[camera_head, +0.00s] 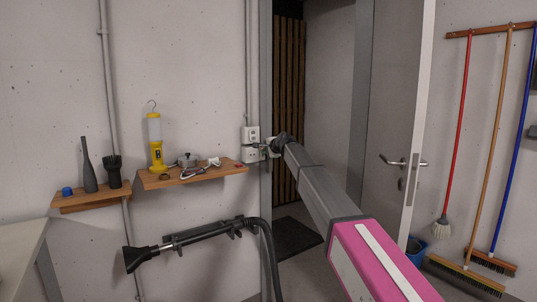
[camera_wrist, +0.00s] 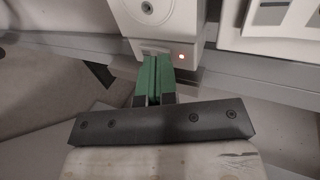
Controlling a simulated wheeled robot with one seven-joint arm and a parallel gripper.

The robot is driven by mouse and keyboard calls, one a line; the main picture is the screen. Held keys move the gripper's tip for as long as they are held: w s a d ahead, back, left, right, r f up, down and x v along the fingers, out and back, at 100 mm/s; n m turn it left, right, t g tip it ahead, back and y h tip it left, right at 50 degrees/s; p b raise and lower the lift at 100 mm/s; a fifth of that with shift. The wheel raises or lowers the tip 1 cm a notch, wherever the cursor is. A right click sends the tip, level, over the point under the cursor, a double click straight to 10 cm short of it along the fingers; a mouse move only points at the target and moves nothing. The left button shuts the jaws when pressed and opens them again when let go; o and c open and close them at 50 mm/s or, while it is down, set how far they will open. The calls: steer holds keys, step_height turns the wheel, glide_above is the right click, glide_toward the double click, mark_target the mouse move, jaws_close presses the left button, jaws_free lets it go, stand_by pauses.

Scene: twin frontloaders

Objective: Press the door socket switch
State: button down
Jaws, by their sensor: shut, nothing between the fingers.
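The white door socket box (camera_head: 251,135) is on the wall just left of the door frame. In the wrist view its pale body (camera_wrist: 165,28) has a round dark-centred fitting, a small lit orange lamp and a pale switch-like tab at its lower edge. My gripper (camera_head: 270,148) is right beside the box at the end of my outstretched arm. In the wrist view its two green fingers (camera_wrist: 155,58) are together and empty, with their tips at the tab. I cannot tell whether they touch or press it.
A grey door (camera_head: 388,120) stands open on the right. Brooms (camera_head: 500,130) hang at far right.

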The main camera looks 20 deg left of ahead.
steer(key=shift+w+a+r+g, duration=0.1)
steer(key=shift+w+a+g, duration=0.05)
steer(key=shift+a+g, duration=0.15)
steer(key=shift+r, duration=0.15)
steer(key=shift+r, duration=0.65)
stand_by(0.3)
steer(key=v, duration=1.3)
steer(key=shift+r, duration=0.4)
